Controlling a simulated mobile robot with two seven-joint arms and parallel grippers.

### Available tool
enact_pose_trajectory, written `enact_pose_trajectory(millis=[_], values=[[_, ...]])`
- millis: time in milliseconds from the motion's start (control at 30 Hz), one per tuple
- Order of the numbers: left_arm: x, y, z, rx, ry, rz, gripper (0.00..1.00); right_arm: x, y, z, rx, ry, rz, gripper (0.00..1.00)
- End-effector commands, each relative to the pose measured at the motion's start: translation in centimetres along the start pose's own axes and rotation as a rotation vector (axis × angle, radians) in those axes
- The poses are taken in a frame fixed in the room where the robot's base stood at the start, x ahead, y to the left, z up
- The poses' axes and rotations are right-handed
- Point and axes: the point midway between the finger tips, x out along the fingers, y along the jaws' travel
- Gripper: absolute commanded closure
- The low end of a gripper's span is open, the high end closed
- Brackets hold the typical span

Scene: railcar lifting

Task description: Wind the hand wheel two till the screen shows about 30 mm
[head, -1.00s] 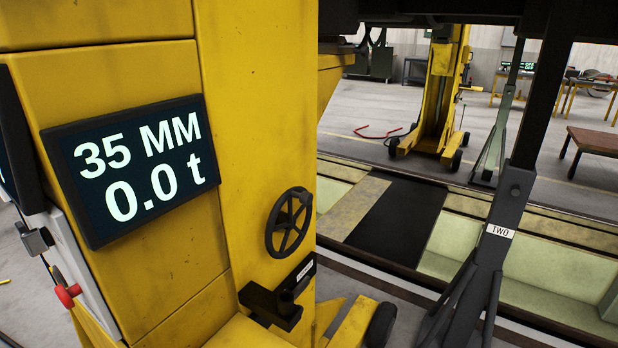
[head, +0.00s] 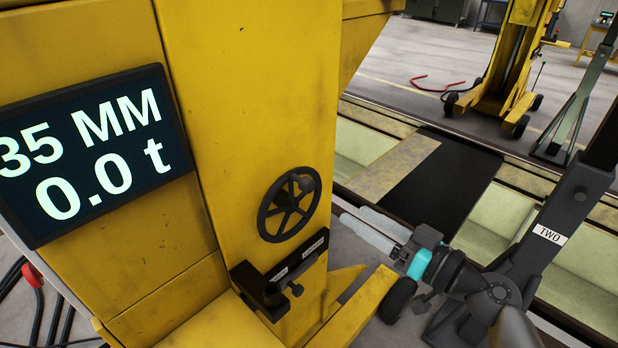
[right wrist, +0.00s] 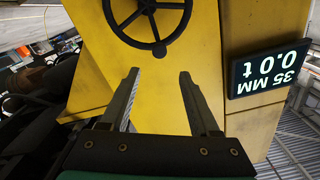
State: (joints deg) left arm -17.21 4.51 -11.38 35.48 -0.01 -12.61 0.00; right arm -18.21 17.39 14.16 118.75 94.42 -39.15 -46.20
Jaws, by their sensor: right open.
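The dark hand wheel (head: 289,205) is on the face of the yellow jack column (head: 235,90). Its knob is at the upper right of the rim in the head view. The screen (head: 95,150) on the column reads 35 MM and 0.0 t. My right gripper (head: 353,213) is to the right of the wheel, open and empty, apart from it. In the right wrist view the wheel (right wrist: 148,8) is partly cut off at the top, and its knob (right wrist: 159,49) lies just beyond my open fingers (right wrist: 159,75). My left gripper is not in view.
A black lever bracket (head: 280,285) with labels sits below the wheel. A grey stand labelled TWO (head: 548,235) is at the right, behind my right arm. Another yellow jack (head: 510,65) stands across the track. Cables (head: 38,300) lie at lower left.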

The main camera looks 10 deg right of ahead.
Motion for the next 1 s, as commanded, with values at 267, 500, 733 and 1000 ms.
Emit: enact_pose_trajectory(millis=[267,500,733,1000], values=[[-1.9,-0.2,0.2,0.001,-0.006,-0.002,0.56,5.0,-0.1,-0.4,0.002,0.003,0.001,0.38],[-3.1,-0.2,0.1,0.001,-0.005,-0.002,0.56,9.4,-0.1,-0.3,0.002,0.001,0.0,0.38],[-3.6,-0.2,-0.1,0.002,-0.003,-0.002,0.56,12.5,0.0,-0.1,0.001,0.0,0.002,0.38],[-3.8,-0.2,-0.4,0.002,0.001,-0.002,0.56,13.7,0.1,0.0,0.0,-0.002,0.002,0.38]])
